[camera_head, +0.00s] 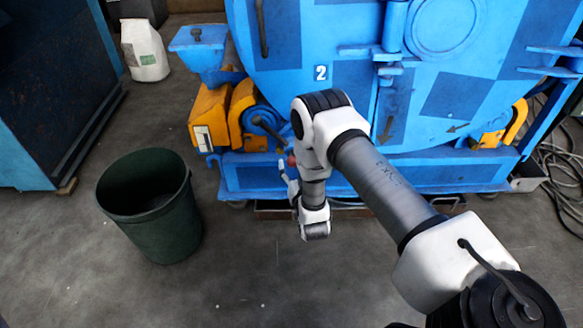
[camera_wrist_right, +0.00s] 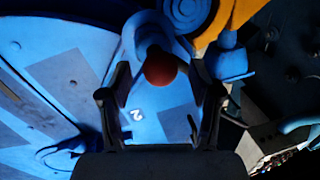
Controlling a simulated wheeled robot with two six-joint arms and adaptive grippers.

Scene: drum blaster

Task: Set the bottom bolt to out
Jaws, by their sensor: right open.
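The blue drum blaster (camera_head: 335,70) fills the back of the head view. A round red knob (camera_head: 292,160) shows low on its left side, and in the right wrist view (camera_wrist_right: 160,68) it sits on a blue rod end. I cannot tell for sure that it is the bottom bolt's knob. My right gripper (camera_head: 284,172) is at the knob, partly hidden by its own arm. In the right wrist view the two dark fingers of my right gripper (camera_wrist_right: 161,82) are spread, with the red knob between their tips; contact is unclear. My left gripper is not in view.
A dark green bin (camera_head: 150,235) stands on the floor at left. Yellow machine parts (camera_head: 212,115) and a blue hopper (camera_head: 200,45) are left of the drum. A white sack (camera_head: 144,50) stands behind. Cables (camera_head: 560,170) lie at right. The front floor is clear.

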